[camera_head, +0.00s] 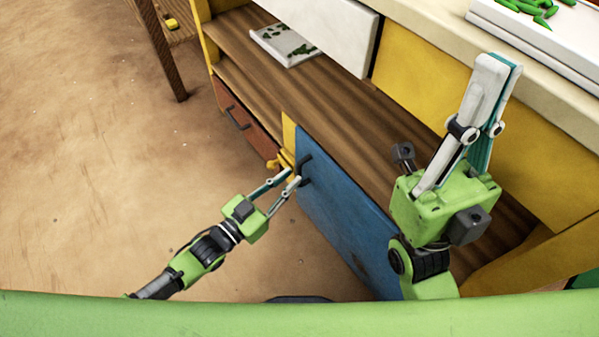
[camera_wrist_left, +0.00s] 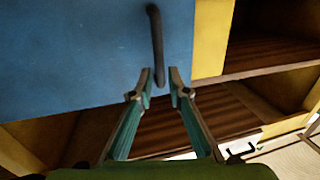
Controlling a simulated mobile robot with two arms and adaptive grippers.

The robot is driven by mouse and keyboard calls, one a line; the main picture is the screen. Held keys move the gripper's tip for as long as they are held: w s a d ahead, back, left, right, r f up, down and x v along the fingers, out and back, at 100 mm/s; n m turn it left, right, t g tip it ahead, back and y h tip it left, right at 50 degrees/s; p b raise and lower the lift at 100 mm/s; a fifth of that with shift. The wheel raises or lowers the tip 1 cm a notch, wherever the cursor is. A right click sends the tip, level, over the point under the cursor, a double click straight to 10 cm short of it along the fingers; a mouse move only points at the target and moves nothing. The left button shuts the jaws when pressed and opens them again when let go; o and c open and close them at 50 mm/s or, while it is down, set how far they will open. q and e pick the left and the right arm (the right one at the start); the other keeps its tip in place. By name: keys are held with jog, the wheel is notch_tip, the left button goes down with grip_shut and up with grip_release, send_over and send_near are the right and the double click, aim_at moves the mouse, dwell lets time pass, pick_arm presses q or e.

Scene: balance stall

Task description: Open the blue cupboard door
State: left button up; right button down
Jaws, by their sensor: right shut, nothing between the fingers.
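The blue cupboard door (camera_head: 345,215) stands below the brown shelf in the head view, in line with the cupboard front as far as I can tell. Its dark bar handle (camera_head: 306,169) is near the door's left edge. In the left wrist view the door (camera_wrist_left: 75,50) fills the upper left, with the handle (camera_wrist_left: 156,40) reaching down to my fingers. My left gripper (camera_head: 293,176) is open at the handle; in the left wrist view its fingertips (camera_wrist_left: 161,87) lie on either side of the handle's lower end. My right gripper (camera_head: 503,60) is shut and empty, raised over the shelf at right.
A red-brown drawer (camera_head: 242,122) with a dark handle is left of the door. A white tray (camera_head: 290,52) lies on the brown shelf (camera_head: 330,100). A white board (camera_head: 560,45) with green pieces is at the top right.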

aim_at(298, 172)
pick_arm(q)
jog(key=shift+b+x, duration=0.55)
jog(key=shift+x, duration=1.75)
jog(key=shift+c, duration=0.3)
grip_shut()
jog(key=shift+s, duration=0.1)
